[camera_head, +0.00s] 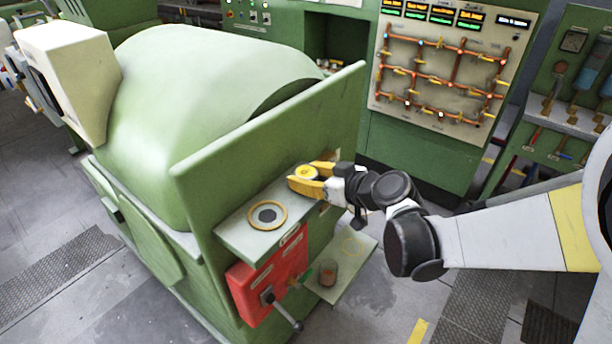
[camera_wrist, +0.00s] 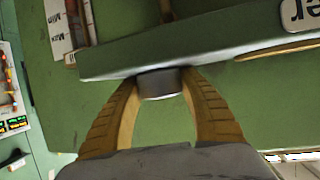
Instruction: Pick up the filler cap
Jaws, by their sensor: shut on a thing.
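In the wrist view a short grey cylinder (camera_wrist: 160,84), which looks like the cap's side, sits between my fingertips. My gripper (camera_head: 301,178) has yellow fingers, shut on the cap from both sides. It also shows in the wrist view (camera_wrist: 161,90). I cannot tell whether the cap still touches the shelf.
A yellow-ringed dark circle (camera_head: 267,214) lies on the shelf's near part. A red box (camera_head: 262,283) with a lever is below. A lower shelf (camera_head: 350,268) holds a small reddish jar (camera_head: 328,272). The green machine wall (camera_head: 270,125) rises behind. Open floor lies right of the lower shelf.

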